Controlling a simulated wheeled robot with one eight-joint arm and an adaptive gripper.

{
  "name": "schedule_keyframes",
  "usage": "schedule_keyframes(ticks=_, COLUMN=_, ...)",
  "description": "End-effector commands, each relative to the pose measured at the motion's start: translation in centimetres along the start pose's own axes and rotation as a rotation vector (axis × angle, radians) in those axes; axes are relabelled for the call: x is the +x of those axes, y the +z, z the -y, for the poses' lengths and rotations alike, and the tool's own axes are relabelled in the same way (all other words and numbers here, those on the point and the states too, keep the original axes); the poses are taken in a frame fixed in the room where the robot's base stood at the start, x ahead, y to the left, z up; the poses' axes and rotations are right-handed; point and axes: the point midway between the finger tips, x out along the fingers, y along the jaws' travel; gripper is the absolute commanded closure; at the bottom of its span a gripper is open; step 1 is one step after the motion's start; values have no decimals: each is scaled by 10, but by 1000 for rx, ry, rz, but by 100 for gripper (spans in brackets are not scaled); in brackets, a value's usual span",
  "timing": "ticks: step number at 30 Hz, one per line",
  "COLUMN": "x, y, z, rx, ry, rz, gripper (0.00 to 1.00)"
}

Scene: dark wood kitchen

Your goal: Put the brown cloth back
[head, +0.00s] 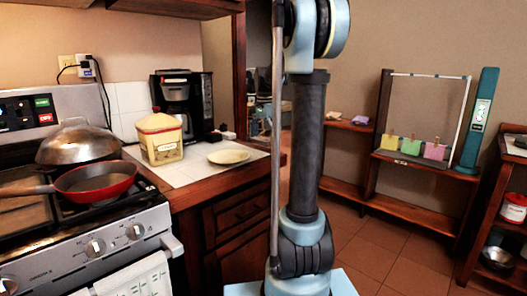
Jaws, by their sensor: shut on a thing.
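I see no brown cloth in the head view. A drying rack (428,75) with a thin white frame stands on the wooden shelf unit at the right.
A stove with a red pan (95,181) and a domed lid (79,143) is at the left. The counter holds a yellow container (160,138), a coffee maker (181,100) and a plate (229,157). Tiled floor (369,262) is open before the shelf unit. Another shelf (500,215) stands far right.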

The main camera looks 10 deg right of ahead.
Motion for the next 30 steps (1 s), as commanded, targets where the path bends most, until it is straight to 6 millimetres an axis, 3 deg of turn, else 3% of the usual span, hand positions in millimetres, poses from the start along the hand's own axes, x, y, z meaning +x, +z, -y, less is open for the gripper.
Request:
schedule_keyframes(ticks=15, x=47, y=-1, z=-1, rx=2, ry=0, rz=0, gripper=31)
schedule_keyframes(ticks=25, x=49, y=-1, z=-1, rx=2, ry=0, rz=0, gripper=31)
schedule_keyframes(ticks=26, x=49, y=-1, z=-1, rx=2, ry=0, rz=0, gripper=5)
schedule_keyframes(ticks=27, x=49, y=-1, z=-1, rx=2, ry=0, rz=0, gripper=0)
schedule_keyframes(ticks=30, x=49, y=-1, z=-1, rx=2, ry=0, rz=0, gripper=0)
